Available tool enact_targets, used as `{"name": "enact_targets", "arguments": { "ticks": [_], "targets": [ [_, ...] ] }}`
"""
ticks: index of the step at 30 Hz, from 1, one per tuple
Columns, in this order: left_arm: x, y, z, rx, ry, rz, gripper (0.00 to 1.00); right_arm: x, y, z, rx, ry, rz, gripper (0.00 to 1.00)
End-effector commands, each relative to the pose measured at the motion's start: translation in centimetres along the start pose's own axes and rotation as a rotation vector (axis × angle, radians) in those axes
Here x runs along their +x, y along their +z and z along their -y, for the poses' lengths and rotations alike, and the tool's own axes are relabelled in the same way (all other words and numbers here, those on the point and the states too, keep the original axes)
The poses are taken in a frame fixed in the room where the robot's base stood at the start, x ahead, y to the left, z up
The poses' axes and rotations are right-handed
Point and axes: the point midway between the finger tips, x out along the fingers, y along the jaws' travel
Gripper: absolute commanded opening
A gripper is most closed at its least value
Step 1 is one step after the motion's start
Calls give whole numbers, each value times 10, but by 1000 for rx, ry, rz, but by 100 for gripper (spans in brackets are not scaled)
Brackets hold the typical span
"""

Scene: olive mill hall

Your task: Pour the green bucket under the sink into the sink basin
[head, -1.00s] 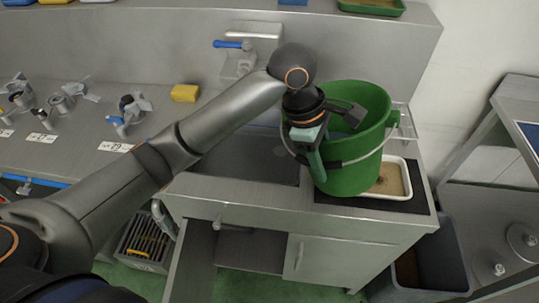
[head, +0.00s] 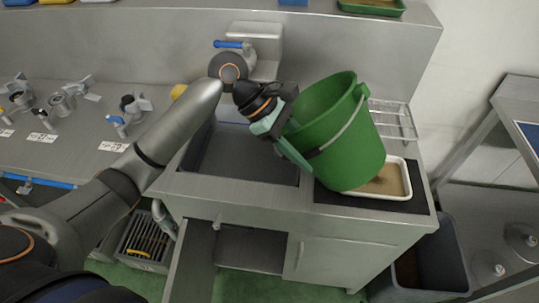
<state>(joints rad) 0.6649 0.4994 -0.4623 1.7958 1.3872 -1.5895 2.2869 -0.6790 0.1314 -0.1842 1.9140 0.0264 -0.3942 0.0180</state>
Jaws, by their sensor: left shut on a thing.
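The green bucket (head: 345,143) is held in the air above the right side of the sink counter. It is tilted, with its mouth leaning to the upper left, toward the basin. My left gripper (head: 285,142) is shut on the bucket at its left side. The grey sink basin (head: 242,157) lies to the left of and below the bucket, partly hidden by my arm. The blue-handled tap (head: 232,45) stands behind the basin. The bucket's contents cannot be seen now. My right gripper is not in view.
A white tray with brown contents (head: 392,182) sits on a black mat (head: 360,202) under the bucket. A wire rack (head: 395,120) is behind it. A yellow sponge (head: 178,91) and metal fittings (head: 62,104) lie on the left counter. A grey bin (head: 445,260) stands at lower right.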

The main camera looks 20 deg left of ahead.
Motion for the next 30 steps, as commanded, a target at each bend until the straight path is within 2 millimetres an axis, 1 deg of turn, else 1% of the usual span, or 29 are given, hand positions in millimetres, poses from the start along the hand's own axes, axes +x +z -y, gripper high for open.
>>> {"name": "enact_targets", "arguments": {
  "ticks": [1, 30],
  "targets": [
    [-2, 4, -2, 8, 9, 12, 0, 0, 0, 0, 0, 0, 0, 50],
    [-5, 2, -2, 6, 8, 63, 0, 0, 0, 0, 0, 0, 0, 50]
  ]
}}
